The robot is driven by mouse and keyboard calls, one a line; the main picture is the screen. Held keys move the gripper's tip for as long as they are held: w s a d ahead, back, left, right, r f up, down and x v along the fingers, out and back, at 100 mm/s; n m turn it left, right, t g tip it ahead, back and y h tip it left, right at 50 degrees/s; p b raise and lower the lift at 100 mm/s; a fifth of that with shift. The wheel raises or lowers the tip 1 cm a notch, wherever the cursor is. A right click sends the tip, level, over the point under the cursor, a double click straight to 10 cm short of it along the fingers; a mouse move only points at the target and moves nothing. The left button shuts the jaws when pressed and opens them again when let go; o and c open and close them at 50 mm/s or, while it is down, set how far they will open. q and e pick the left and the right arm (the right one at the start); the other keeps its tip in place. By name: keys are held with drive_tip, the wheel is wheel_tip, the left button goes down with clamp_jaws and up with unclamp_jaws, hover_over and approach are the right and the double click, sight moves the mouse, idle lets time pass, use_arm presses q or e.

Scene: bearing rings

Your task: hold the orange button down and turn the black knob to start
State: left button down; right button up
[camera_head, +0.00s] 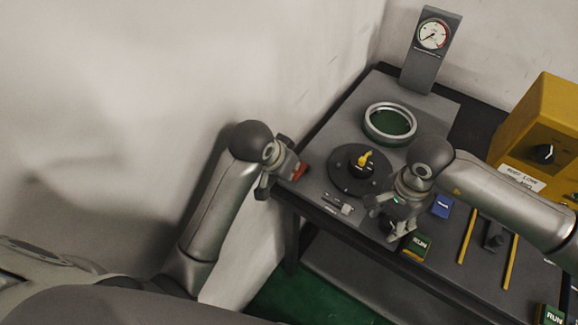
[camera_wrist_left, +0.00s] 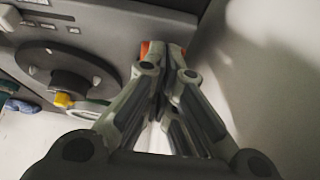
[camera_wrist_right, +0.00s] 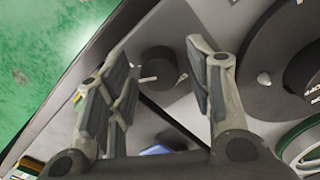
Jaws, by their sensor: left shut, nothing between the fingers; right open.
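The orange button (camera_head: 300,173) is at the table's left corner, partly hidden by my left gripper (camera_head: 291,176). In the left wrist view, the shut, empty fingertips (camera_wrist_left: 165,50) overlap the orange button (camera_wrist_left: 145,47); whether it is pressed cannot be told. The black knob (camera_wrist_right: 158,66), a short cylinder with a white pointer mark, stands on the grey panel in the right wrist view. My right gripper (camera_wrist_right: 160,75) is open, with its fingers on either side of the knob and a gap visible. In the head view my right gripper (camera_head: 390,218) mostly hides that knob.
A dark disc with a yellow-handled selector (camera_head: 365,160) lies between my grippers. Behind it are a green-filled ring (camera_head: 390,124) and a gauge (camera_head: 433,35). A yellow box (camera_head: 543,130) stands right.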

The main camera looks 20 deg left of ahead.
idle(0.8)
drive_tip(key=m, duration=0.9)
